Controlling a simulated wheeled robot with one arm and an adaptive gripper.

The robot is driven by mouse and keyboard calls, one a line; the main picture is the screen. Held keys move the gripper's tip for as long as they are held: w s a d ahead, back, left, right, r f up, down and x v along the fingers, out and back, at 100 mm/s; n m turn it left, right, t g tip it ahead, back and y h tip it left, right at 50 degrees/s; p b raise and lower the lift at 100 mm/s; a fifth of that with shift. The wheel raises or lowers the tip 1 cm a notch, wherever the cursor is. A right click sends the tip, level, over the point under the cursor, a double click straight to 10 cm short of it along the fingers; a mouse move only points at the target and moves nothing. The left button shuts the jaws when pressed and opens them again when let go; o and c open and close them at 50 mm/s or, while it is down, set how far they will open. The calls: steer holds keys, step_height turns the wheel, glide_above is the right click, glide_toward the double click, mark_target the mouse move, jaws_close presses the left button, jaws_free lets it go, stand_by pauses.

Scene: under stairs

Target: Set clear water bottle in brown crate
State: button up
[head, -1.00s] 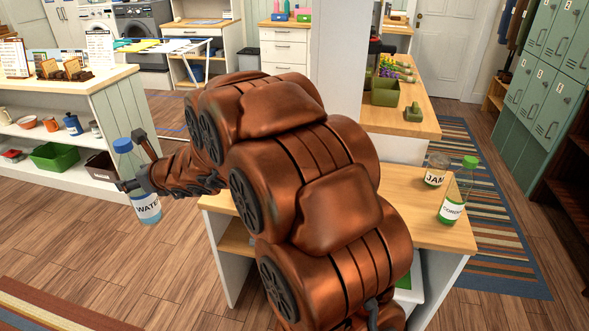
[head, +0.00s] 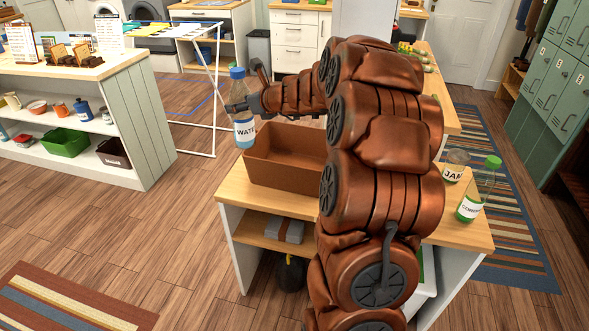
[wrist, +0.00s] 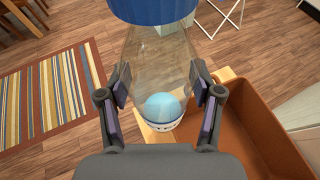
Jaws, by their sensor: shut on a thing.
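The clear water bottle (head: 243,128) has a blue cap and a label reading "WAT". My gripper (head: 240,107) is shut on it and holds it upright. In the wrist view the bottle (wrist: 155,65) stands between the two fingers of my gripper (wrist: 157,90). The brown crate (head: 285,172) sits on the wooden-topped table, partly hidden behind my arm. In the head view the bottle is at the crate's left end. In the wrist view the crate (wrist: 262,125) lies to the right of the bottle, and its visible floor is bare.
A jam jar (head: 455,165) and a green-capped cordial bottle (head: 478,190) stand on the table's right side. A shelf unit (head: 150,110) with a green bin (head: 64,142) and a dark brown bin (head: 112,152) stands at left. A drying rack (head: 213,90) stands behind.

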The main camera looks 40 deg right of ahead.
steer(key=s+d+m+h, duration=0.1)
steer(key=s+d, duration=0.1)
steer(key=d, duration=0.5)
steer(key=s+d+h, duration=0.1)
steer(key=s+d, duration=0.2)
steer(key=d, duration=0.4)
steer(key=s+d+f+m+h+b, duration=0.1)
steer(key=s+d+f+b, duration=0.3)
steer(key=d+f, duration=0.35)
step_height(320, 180, down, 10)
steer(key=shift+w+a+b, duration=0.15)
steer(key=shift+a+b, duration=0.15)
steer(key=shift+a, duration=0.05)
steer(key=shift+f, duration=0.2)
steer(key=o, duration=1.7)
steer(key=shift+r, duration=0.1)
steer(key=v, duration=1.2)
steer(key=shift+r, duration=0.1)
